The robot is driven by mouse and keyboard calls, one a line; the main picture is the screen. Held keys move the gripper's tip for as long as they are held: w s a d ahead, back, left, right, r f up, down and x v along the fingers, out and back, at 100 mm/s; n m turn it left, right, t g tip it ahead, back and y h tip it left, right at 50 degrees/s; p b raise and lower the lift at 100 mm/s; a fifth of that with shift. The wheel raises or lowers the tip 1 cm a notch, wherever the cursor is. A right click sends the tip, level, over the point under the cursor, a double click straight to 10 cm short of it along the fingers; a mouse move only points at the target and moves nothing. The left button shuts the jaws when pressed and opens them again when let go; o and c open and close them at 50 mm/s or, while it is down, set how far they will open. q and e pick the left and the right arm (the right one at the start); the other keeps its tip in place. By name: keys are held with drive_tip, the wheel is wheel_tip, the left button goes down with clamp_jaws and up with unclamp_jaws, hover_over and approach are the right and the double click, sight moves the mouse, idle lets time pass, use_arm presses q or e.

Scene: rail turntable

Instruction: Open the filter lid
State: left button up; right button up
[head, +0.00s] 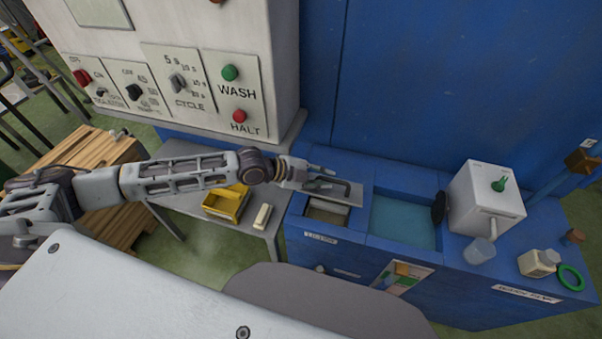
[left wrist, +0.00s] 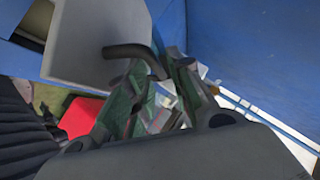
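The filter lid (head: 352,197) is a grey plate with a dark bent handle (head: 345,184), at the left end of the blue tank unit. In front of it a compartment with a beige inside (head: 327,213) shows uncovered. I cannot tell how far the lid is tilted. My left gripper (head: 328,178) is over the lid at the handle. In the left wrist view, the lid (left wrist: 85,45) is at upper left, and the handle (left wrist: 130,50) runs toward my left gripper (left wrist: 160,75). Its fingers stand apart near the handle's end; no firm grip shows. My right gripper is out of view.
A water-filled basin (head: 402,218) lies right of the lid. Further right are a white box (head: 485,198), a clear cup (head: 480,251), a jar (head: 538,263) and a green ring (head: 571,278). A control panel (head: 170,75) rises behind my left arm. A yellow bin (head: 226,203) sits on the grey side table.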

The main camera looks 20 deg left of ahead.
use_arm(q)
drive_tip(key=shift+v, duration=3.7)
drive_tip(key=shift+d, duration=0.1)
